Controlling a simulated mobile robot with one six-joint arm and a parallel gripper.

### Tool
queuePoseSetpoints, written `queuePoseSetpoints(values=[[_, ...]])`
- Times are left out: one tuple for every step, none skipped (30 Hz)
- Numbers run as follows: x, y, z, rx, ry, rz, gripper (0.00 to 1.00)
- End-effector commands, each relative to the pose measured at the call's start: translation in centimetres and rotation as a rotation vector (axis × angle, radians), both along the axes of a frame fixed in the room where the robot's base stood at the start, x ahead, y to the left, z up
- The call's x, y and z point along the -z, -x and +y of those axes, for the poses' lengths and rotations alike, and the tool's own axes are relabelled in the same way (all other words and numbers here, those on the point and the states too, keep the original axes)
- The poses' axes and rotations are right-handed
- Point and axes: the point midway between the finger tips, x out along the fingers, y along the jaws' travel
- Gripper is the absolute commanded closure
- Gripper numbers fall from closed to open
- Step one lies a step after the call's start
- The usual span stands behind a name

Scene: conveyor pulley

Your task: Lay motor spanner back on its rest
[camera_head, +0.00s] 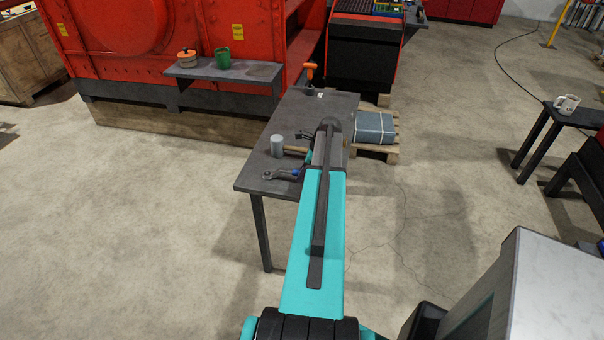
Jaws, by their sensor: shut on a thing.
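The motor spanner (279,175), grey metal with a ring end to the left, shows at the near end of the dark workbench (262,185). Its right end runs towards the edge of my arm, where a small blue part shows. My gripper (299,170) is mostly hidden behind my teal arm, with only a little showing at that right end. It is shut on the spanner. I cannot tell whether the spanner touches the bench top. The spanner's rest cannot be made out.
A mallet (277,146) with a grey head and wooden handle is beyond the spanner. An orange-handled tool (310,71) is at the bench's far end. A shelf (222,71) holds a pot and green mug. A pallet (383,149) with a grey package stands right of the bench.

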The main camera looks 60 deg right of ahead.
Motion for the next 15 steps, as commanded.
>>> queuePoseSetpoints(values=[[0.06,-0.03,-0.01,0.000,0.000,-0.001,1.00],[0.09,-0.02,-0.01,0.000,0.000,-0.001,1.00],[0.14,-0.02,-0.01,0.000,0.000,-0.001,1.00],[0.19,-0.03,0.00,0.000,0.000,-0.001,1.00],[0.22,-0.02,-0.01,0.000,0.000,-0.001,1.00],[0.27,-0.02,-0.01,0.000,0.001,-0.001,1.00],[0.30,-0.02,-0.01,0.000,0.001,-0.001,1.00],[0.33,-0.02,-0.01,0.000,0.001,-0.001,1.00],[0.36,-0.03,-0.01,0.000,0.001,-0.001,1.00],[0.37,-0.02,0.00,0.000,0.001,-0.001,1.00],[0.39,-0.01,-0.01,0.000,0.001,-0.001,1.00],[0.40,-0.02,-0.01,0.000,0.000,-0.001,0.79],[0.39,-0.01,-0.01,0.000,0.000,-0.001,0.74],[0.39,-0.01,-0.01,0.000,0.000,-0.001,0.69],[0.40,-0.01,-0.01,0.000,0.000,0.000,0.62]])
